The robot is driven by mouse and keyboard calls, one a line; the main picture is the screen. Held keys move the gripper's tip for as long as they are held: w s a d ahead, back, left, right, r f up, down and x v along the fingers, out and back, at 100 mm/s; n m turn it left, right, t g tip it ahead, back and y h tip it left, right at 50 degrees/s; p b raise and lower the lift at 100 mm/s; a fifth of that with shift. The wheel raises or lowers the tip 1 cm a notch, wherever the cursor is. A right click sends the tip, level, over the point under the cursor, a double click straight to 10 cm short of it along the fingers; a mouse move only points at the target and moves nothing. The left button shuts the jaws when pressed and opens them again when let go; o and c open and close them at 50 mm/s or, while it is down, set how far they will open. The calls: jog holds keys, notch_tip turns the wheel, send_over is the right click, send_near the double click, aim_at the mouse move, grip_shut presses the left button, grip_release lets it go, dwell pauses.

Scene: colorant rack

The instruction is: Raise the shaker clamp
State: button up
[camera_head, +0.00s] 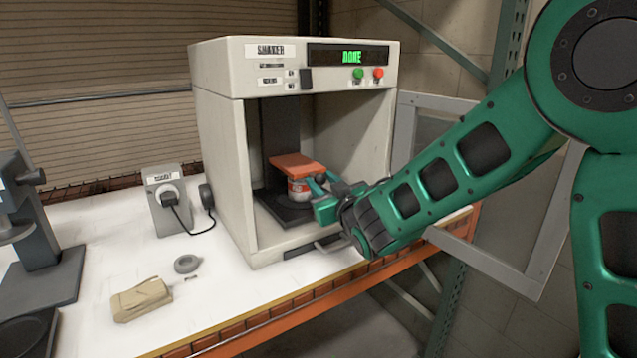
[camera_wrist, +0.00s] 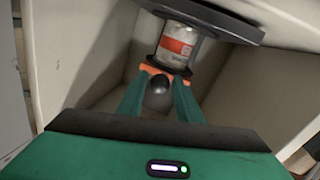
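The shaker clamp (camera_head: 297,165) is an orange plate resting on top of a can (camera_head: 298,190) with a red and white label, inside the open shaker cabinet. The can stands on a dark base plate (camera_head: 284,210). My gripper (camera_head: 322,184) reaches in from the right at the clamp's front edge. In the wrist view the can (camera_wrist: 178,44) appears above the orange clamp (camera_wrist: 152,70). A dark rounded knob (camera_wrist: 157,94) lies between my two green fingers (camera_wrist: 160,84). The fingers are apart; whether they press on the knob is not clear.
The shaker (camera_head: 221,150) display reads DONE. Its door (camera_head: 549,238) stands open at the right, near my arm.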

jog(key=shift+x, duration=0.8)
jog(key=shift+c, duration=0.3)
